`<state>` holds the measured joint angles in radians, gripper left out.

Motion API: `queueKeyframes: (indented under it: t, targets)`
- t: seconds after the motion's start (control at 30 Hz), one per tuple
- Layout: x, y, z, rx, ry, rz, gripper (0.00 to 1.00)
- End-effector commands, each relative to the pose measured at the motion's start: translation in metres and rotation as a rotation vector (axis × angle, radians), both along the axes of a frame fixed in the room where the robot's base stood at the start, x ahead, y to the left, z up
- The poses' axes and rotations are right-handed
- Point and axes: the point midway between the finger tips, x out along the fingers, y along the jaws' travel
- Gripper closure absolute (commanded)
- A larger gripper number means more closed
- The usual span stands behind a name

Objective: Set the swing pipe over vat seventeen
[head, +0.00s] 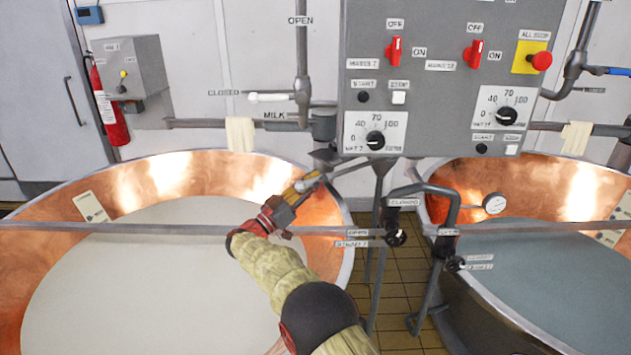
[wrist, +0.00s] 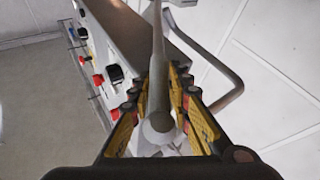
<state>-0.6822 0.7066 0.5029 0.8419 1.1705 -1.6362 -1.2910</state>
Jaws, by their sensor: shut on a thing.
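My gripper (head: 309,182) is over the right rim of the left copper vat (head: 45,205), just below the control panel. It is shut on a slim grey pipe (head: 352,168), apparently the swing pipe, which runs from under the panel toward my fingers. In the wrist view the pipe (wrist: 157,50) lies lengthwise between the yellow-and-black fingers (wrist: 168,95), its rounded end toward the camera. The right copper vat (head: 477,185) stands across a narrow gap. The vat number labels are too small to read surely.
The control panel (head: 432,70) with red switches and dials hangs close above my gripper. A grey bar (head: 130,228) crosses in front of the left vat. Valve pipes (head: 441,190) stand between the vats. A fire extinguisher (head: 108,105) hangs at the left wall.

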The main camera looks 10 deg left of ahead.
Motion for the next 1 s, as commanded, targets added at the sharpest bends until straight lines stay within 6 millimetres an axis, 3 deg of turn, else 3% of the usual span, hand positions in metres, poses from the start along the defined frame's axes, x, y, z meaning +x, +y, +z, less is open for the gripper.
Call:
queueKeyframes:
  t: [0.3, 0.33, 0.63, 1.0]
  targets:
    - [0.0002, 0.0011, 0.0020, 0.001, -0.003, 0.003, 1.00]
    - [0.0002, 0.0011, 0.0021, 0.001, -0.003, 0.003, 0.81]
    - [0.0003, 0.0004, 0.0012, 0.001, -0.002, 0.001, 0.64]
    - [-0.0032, 0.0038, -0.0014, 0.001, 0.000, 0.001, 0.64]
